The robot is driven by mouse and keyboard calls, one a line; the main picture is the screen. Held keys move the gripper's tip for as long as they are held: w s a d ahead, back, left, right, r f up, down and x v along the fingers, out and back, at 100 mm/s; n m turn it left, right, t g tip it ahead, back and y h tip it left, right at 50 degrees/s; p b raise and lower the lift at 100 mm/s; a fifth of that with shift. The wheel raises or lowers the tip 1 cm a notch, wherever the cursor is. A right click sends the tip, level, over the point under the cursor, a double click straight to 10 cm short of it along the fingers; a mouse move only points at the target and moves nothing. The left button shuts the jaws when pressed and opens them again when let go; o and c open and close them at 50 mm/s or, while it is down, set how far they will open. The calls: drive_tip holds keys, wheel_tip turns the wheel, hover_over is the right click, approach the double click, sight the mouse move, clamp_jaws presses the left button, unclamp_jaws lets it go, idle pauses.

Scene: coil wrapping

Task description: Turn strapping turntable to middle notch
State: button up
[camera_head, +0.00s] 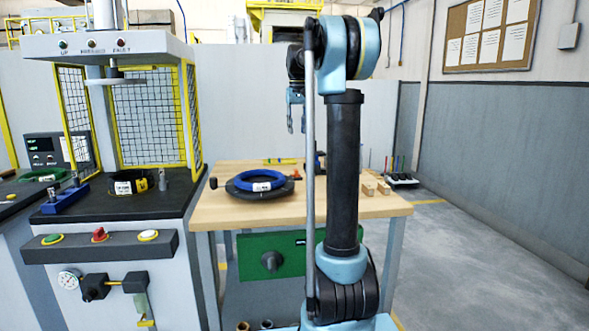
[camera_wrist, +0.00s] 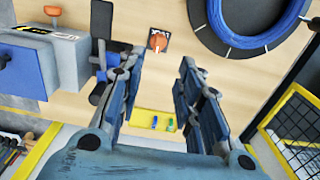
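The strapping turntable is a black round disc (camera_head: 240,193) on the wooden bench, with a blue coil (camera_head: 275,185) bearing a white label on it. A small dark knob (camera_head: 213,183) shows at its left edge. In the wrist view the disc's black rim (camera_wrist: 203,32) and blue coil (camera_wrist: 222,32) are partly in frame at the upper right. My gripper (camera_head: 296,126) hangs above the back of the bench, clear of the turntable. In the wrist view my gripper (camera_wrist: 160,65) has its fingers wide apart, with nothing between them. Notches cannot be made out.
The wooden bench (camera_head: 220,215) has small wooden blocks (camera_head: 376,187) at its right. An orange knob on a black plate (camera_wrist: 158,40) and a yellow tray (camera_wrist: 153,121) lie below my gripper. A caged press (camera_head: 110,205) stands left. Floor at right is clear.

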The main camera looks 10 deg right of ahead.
drive_tip(key=w, duration=0.1)
approach(296, 170)
drive_tip(key=f, duration=0.8)
drive_tip(key=shift+w+f, duration=0.25)
drive_tip(key=shift+f, duration=0.1)
clamp_jaws()
